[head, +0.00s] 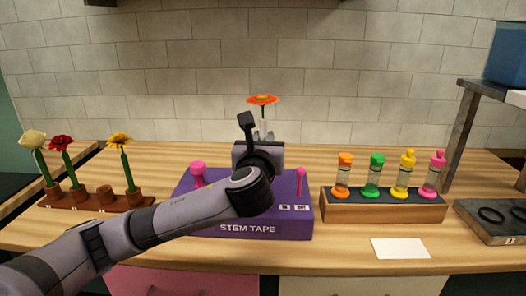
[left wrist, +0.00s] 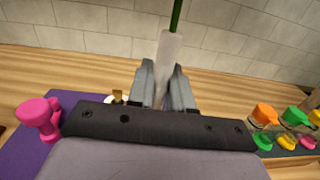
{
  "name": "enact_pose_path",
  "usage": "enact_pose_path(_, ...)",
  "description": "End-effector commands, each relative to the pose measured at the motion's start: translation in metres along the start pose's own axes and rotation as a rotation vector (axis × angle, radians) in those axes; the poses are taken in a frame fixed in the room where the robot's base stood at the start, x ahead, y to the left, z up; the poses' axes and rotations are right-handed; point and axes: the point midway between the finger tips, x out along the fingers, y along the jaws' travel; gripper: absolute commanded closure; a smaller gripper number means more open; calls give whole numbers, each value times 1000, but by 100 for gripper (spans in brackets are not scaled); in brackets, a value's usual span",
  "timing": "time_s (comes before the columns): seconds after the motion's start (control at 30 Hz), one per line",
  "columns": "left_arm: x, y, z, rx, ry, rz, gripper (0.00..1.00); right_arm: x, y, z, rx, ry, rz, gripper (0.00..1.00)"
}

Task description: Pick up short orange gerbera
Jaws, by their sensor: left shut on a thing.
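The orange gerbera (head: 262,100) stands upright above the purple stem tape station, its bloom against the tiled wall. My left gripper (head: 263,136) is behind its own wrist in the head view, below the bloom. In the left wrist view my left gripper (left wrist: 168,88) is shut on the gerbera's lower part, where a pale sleeve-like piece (left wrist: 170,52) sits between the fingers. The green stem (left wrist: 176,15) rises out of it, and the bloom is beyond the top of that view. My right gripper is out of view.
A brown rack (head: 90,203) at left holds white, red and yellow flowers, with one place empty. The purple stem tape station (head: 215,215) has pink knobs. A wooden stand (head: 375,209) holds several coloured bottles. A white card (head: 400,248) lies in front; a grey tray (head: 485,225) is far right.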

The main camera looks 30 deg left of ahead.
Motion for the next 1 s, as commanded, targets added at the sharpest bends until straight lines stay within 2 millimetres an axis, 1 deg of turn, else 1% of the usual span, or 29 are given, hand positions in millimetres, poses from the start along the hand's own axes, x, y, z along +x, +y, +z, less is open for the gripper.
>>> enact_pose_path(0.03, 0, 0, 18, -6, -8, -2, 100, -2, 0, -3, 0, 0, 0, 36)
enact_pose_path(0.17, -1, -1, 57, -7, -8, -3, 100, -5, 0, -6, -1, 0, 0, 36)
enact_pose_path(0.2, 0, 0, 70, -8, -8, -1, 100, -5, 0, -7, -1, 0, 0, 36)
enact_pose_path(0.3, 0, 0, 98, -6, -7, -1, 100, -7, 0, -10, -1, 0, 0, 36)
enact_pose_path(0.4, 0, 0, 120, -4, -5, -1, 100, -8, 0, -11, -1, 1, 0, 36)
enact_pose_path(0.5, -1, 0, 138, -4, -4, -2, 100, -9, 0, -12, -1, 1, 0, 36)
enact_pose_path(0.67, 0, 0, 155, -2, -2, -1, 100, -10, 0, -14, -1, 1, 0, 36)
enact_pose_path(0.8, 0, 0, 170, 0, -1, 0, 100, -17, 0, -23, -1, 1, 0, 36)
enact_pose_path(1.0, 0, 0, 184, 0, 0, -1, 100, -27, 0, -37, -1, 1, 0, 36)
